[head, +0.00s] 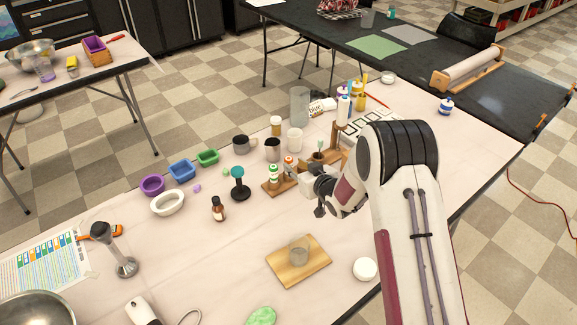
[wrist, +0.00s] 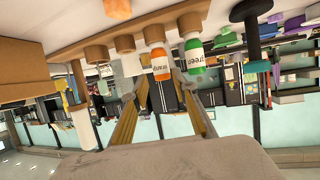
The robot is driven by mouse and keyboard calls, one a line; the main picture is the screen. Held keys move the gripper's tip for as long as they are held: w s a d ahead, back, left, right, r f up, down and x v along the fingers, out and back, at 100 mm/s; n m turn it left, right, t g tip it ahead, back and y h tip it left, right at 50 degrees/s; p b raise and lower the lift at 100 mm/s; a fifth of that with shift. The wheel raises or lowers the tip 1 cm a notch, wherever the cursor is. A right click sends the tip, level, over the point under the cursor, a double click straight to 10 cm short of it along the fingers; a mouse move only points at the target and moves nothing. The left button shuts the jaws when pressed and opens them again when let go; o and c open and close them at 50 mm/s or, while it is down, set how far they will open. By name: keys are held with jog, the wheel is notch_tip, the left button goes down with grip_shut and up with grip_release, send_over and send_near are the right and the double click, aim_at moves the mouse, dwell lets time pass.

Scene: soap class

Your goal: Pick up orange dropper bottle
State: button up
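The orange dropper bottle (head: 289,165) stands in a wooden rack (head: 271,188) on the pale table. In the wrist view, which looks upside down, it is a small orange bottle (wrist: 160,65) labelled "orange". A green-labelled dropper bottle (head: 273,174) stands in the same rack; it appears right beside the orange one in the wrist view (wrist: 194,60). My gripper (head: 321,196) is to the right of the rack, partly hidden by my arm.
A black stand with a teal top (head: 239,183) and an amber bottle (head: 218,209) stand left of the rack. A wooden board (head: 280,270) with a clear cup (head: 299,252) lies in front. Cups and jars crowd behind the rack. Bare table lies between amber bottle and board.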

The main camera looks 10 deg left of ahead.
aim_at(290, 163)
jog(key=shift+a, duration=0.1)
jog(key=shift+x, duration=2.55)
jog(key=shift+a, duration=0.1)
jog(key=c, duration=0.7)
